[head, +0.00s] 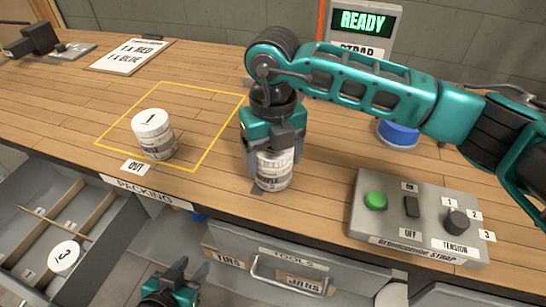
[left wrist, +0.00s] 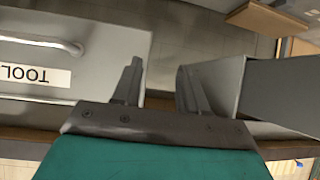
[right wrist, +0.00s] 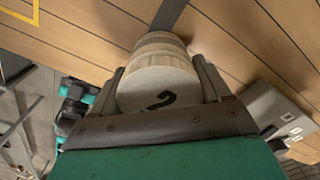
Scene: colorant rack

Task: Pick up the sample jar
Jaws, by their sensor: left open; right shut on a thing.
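My right gripper (head: 275,150) points down over the bench and is shut on a white jar (head: 274,174) with a printed label. In the right wrist view the jar's lid (right wrist: 155,88) shows a number 2 between the fingers. I cannot tell whether the jar touches the bench. Another white jar (head: 154,135), with a 1 on its lid, stands inside the yellow outlined square (head: 207,148). A third jar (head: 65,257), marked 3, is in the open drawer at the lower left. My left gripper (head: 186,274) is open and empty in front of the bench; its fingers show in the left wrist view (left wrist: 158,88).
A grey control box (head: 420,215) with a green button and knob stands on the bench at the right. A blue round item (head: 398,133) is behind my right arm. The open packing drawer (head: 95,215) has dividers. Closed drawers (head: 290,268) line the bench front.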

